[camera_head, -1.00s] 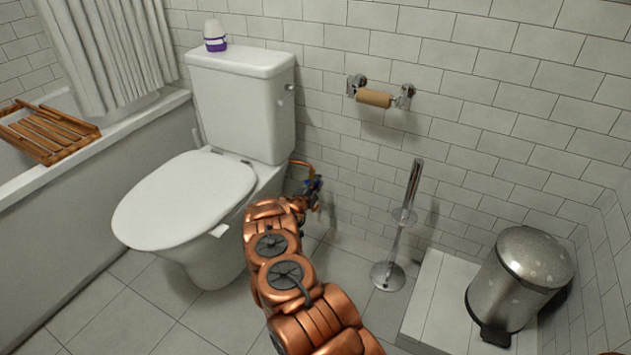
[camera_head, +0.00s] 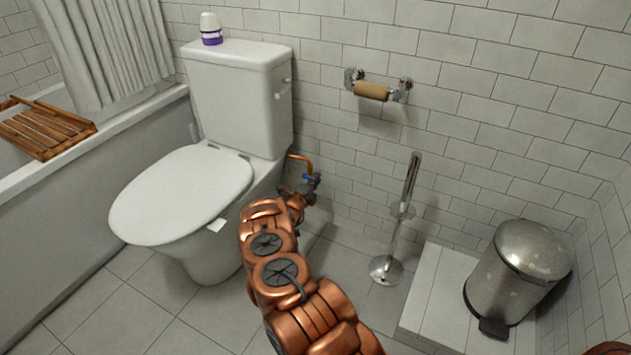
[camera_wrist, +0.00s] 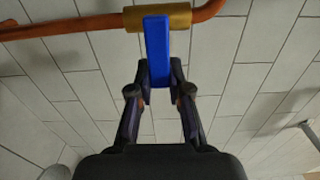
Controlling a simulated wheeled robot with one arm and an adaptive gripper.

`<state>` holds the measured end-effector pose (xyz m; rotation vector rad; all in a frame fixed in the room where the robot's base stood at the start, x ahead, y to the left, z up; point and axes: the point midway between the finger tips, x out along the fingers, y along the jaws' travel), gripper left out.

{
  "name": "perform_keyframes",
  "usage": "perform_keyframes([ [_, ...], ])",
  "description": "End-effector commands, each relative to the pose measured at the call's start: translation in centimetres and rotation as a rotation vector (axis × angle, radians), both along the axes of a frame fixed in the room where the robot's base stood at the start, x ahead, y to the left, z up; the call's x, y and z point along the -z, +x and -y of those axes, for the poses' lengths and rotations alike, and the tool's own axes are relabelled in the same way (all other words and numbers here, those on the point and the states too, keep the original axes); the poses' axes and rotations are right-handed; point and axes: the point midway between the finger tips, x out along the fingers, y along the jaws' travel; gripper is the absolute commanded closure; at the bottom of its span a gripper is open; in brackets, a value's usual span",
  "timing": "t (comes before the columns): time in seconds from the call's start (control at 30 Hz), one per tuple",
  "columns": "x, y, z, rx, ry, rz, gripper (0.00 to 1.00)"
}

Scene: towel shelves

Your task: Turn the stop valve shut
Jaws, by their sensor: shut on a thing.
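The stop valve has a brass body (camera_wrist: 158,17) on a copper pipe (camera_wrist: 60,27) and a flat blue handle (camera_wrist: 158,50). In the wrist view the handle lies crosswise to the pipe and points toward my gripper (camera_wrist: 160,72). My two dark fingers are shut on the handle, one on each side. In the head view the blue handle (camera_head: 312,179) shows small, low on the wall right of the toilet. The copper pipe (camera_head: 302,158) bends above it. My gripper (camera_head: 305,191) is there at the valve, partly hidden behind my copper-coloured arm.
The toilet (camera_head: 185,195) stands close left of my arm. A chrome stand (camera_head: 404,210) and a metal pedal bin (camera_head: 518,275) on a tiled step (camera_head: 430,295) are to the right. A paper holder (camera_head: 371,90) is on the wall above. Some floor between is clear.

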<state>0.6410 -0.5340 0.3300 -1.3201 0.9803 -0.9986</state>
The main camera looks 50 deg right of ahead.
Motion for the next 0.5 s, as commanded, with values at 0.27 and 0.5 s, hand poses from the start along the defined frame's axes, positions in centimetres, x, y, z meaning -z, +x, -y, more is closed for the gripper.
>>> perform_keyframes([
  [0.27,0.02,-0.04,0.05,0.001,0.001,-0.001,0.73],
  [0.5,0.03,0.02,-0.02,-0.001,0.001,-0.001,0.56],
])
